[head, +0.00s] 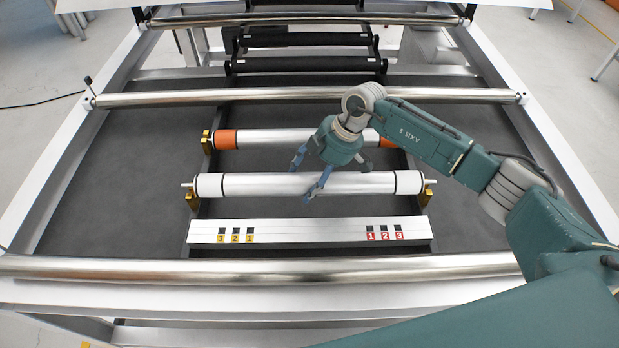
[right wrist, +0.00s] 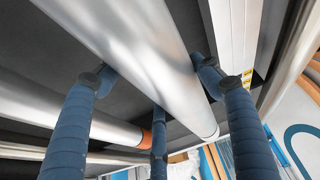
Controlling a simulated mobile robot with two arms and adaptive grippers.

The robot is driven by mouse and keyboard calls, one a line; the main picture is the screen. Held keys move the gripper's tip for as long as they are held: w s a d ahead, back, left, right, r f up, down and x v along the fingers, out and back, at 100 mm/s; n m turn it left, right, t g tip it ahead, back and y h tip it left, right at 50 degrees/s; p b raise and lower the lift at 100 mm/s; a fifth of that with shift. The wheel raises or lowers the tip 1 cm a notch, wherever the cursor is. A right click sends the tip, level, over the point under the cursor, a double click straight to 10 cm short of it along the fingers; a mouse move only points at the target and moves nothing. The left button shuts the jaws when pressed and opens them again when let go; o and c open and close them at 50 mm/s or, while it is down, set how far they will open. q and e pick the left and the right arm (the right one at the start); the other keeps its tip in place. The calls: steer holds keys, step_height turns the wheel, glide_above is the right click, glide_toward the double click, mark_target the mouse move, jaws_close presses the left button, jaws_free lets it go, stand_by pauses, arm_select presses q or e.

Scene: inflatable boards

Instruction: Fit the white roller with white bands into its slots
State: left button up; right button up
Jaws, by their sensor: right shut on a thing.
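The white roller with white bands (head: 260,184) lies level across the frame, with thin black rings near its ends. My right gripper (head: 318,178) is shut on its middle from above, with blue fingers on both sides. The roller (right wrist: 150,60) also runs between the fingers (right wrist: 158,85) in the right wrist view. Its axle ends are close above the brass slot brackets, left (head: 193,201) and right (head: 427,196); I cannot tell whether they are seated. My left gripper is not in view.
A roller with orange bands (head: 262,139) sits just behind, partly hidden by my right gripper. In front lies a white bar (head: 310,233) with yellow and red number labels. Chrome rails (head: 300,96) cross behind and in front (head: 260,271). The dark bed (head: 110,170) at left is clear.

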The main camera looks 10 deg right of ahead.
mark_target(309, 188)
steer(key=shift+r+p, duration=0.1)
steer(key=shift+p, duration=0.35)
stand_by(0.6)
steer(key=shift+f+b, duration=0.85)
steer(key=shift+f, duration=1.1)
steer(key=o, duration=1.9)
steer(key=shift+o, duration=0.6)
steer(key=shift+s+f, duration=0.1)
steer(key=v, duration=1.2)
steer(key=shift+a, duration=0.1)
